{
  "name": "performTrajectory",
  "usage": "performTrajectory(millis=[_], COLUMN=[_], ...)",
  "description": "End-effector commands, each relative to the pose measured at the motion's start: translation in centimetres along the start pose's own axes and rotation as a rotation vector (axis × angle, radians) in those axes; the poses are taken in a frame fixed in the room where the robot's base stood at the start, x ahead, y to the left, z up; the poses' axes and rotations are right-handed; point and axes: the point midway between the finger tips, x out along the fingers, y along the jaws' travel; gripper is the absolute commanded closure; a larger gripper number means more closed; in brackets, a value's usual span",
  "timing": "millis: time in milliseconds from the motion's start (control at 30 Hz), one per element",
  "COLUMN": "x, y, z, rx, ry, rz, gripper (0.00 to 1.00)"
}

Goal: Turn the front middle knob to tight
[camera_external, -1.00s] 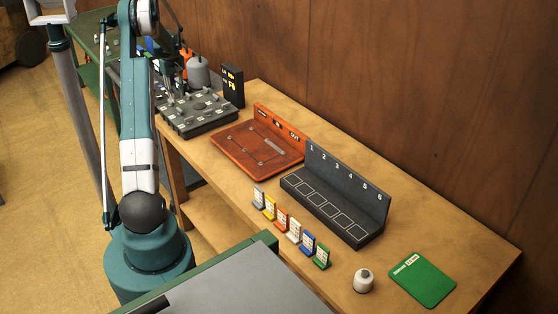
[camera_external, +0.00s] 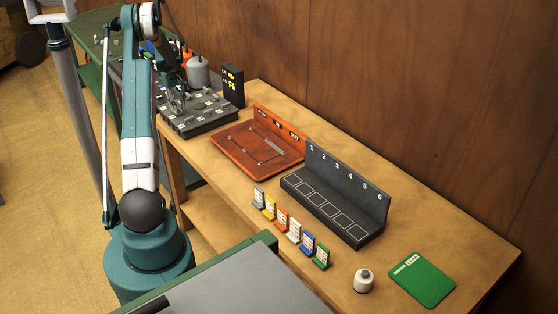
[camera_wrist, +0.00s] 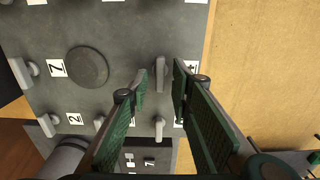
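The grey knob panel (camera_external: 208,124) sits on the far end of the bench. In the wrist view its dark face (camera_wrist: 118,88) carries a large round dial (camera_wrist: 87,67) and several light-grey lever knobs with number labels. My gripper (camera_wrist: 161,78) is open over the panel. Its green-padded fingertips are on either side of one lever knob (camera_wrist: 160,72), with gaps visible to both. Another lever knob (camera_wrist: 159,128) shows between the fingers, nearer the gripper base. I cannot tell for sure which is the front middle knob. In the external view my gripper (camera_external: 178,102) is above the panel, partly hidden.
A black display (camera_external: 233,86) with yellow characters stands beside the panel. A red-brown board (camera_external: 235,150) and a dark numbered rack (camera_external: 340,185) lie further along the bench. More lever knobs (camera_wrist: 30,70) stand at the left of the wrist view.

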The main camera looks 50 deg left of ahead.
Motion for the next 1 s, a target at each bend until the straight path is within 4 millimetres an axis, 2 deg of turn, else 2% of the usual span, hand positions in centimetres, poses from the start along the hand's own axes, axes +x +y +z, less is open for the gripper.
performTrajectory(millis=[33,167,667,1000], x=[0.0,-0.01,0.11,0.22], y=[0.0,0.01,0.05,0.21], z=[0.0,0.0,0.01,0.03], rx=[0.0,0.0,0.057,0.268], ry=[0.0,0.0,0.0,0.0], rz=[0.0,0.0,0.0,0.0], gripper=[0.84,1.0,1.0,1.0])
